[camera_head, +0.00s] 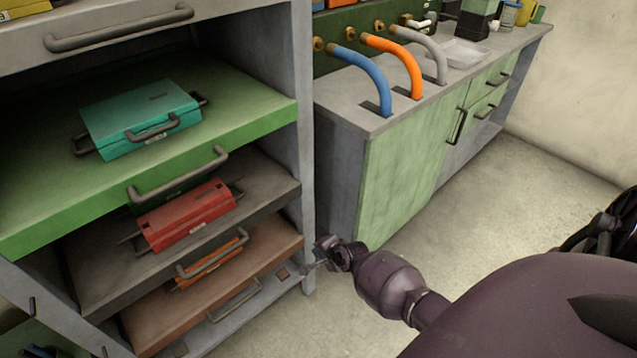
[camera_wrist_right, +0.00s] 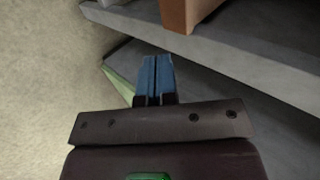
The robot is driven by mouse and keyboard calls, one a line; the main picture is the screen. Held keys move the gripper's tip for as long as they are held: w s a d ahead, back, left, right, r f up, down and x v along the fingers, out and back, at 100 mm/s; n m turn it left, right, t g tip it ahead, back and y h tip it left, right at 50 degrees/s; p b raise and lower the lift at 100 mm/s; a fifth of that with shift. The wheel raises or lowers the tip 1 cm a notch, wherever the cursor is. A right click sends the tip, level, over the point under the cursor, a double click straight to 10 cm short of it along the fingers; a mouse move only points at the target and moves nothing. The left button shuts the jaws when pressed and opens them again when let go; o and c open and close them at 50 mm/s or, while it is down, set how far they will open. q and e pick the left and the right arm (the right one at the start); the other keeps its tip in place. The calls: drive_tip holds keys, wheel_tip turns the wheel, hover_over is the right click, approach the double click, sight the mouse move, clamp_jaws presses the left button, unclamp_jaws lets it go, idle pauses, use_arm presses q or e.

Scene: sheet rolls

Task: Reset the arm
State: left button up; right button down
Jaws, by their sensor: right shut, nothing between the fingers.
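My right arm comes in from the lower right in the head view. Its gripper (camera_head: 318,257) is by the right post of the shelf unit, in front of the lower shelves. In the right wrist view the blue fingers of the right gripper (camera_wrist_right: 155,80) are together with nothing between them. Grey shelf edges and a brown shelf corner (camera_wrist_right: 182,14) lie beyond them. I cannot tell whether the gripper touches the unit. My left gripper is not in view.
The shelf unit (camera_head: 303,130) has pulled-out shelves, a green one (camera_head: 240,110) with a teal case (camera_head: 140,115) and a lower one with a red case (camera_head: 187,215). A counter (camera_head: 350,110) with blue, orange and grey hoses stands right. Open floor (camera_head: 480,200) lies in front of it.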

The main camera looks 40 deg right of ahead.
drive_tip(key=p+v, duration=0.2)
drive_tip(key=v, duration=0.4)
drive_tip(key=shift+s, duration=0.35)
drive_tip(key=shift+a, duration=0.1)
